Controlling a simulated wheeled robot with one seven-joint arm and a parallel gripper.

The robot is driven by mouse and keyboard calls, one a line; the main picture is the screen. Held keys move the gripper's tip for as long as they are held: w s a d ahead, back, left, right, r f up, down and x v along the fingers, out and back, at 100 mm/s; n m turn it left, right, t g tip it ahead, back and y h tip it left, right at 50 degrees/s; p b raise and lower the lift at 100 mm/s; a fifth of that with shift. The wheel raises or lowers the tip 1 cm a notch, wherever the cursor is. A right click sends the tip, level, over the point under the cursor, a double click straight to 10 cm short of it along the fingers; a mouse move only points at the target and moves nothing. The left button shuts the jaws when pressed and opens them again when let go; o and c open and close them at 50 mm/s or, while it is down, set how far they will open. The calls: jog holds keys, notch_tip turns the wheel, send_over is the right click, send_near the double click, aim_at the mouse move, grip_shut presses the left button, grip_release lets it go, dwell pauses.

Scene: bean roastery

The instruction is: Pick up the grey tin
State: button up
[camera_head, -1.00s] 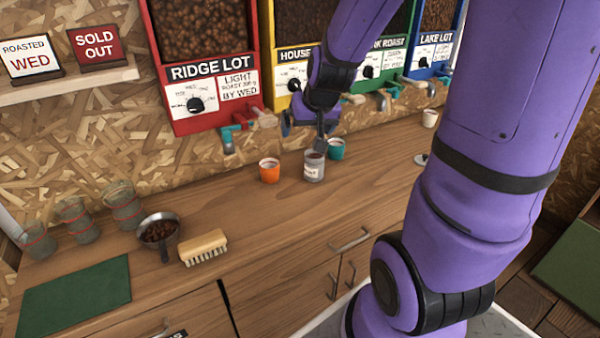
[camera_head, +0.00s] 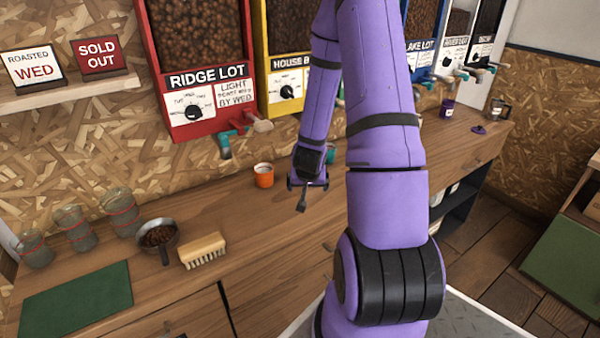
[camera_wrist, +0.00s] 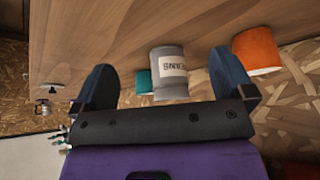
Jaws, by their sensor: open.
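The grey tin (camera_wrist: 170,60) with a pale label shows in the wrist view, between the two spread fingers of my gripper (camera_wrist: 163,72) and beyond them. I see no contact between the fingers and the tin. My arm hides the tin in that view. The jaws are open and empty.
An orange cup (camera_head: 264,176) stands near; it also shows right of the tin in the wrist view (camera_wrist: 257,50).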

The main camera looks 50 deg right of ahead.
jog(key=w+d, duration=0.8)
jog(key=d, duration=0.1)
jog(key=shift+w+f, duration=0.15)
jog(key=shift+f, duration=0.05)
jog(key=shift+w+d+f, duration=0.1)
jog(key=shift+f, duration=0.3)
jog(key=shift+c, duration=0.5)
jog(key=c, duration=1.1)
jog(key=shift+o, duration=0.2)
jog(key=shift+r, duration=0.35)
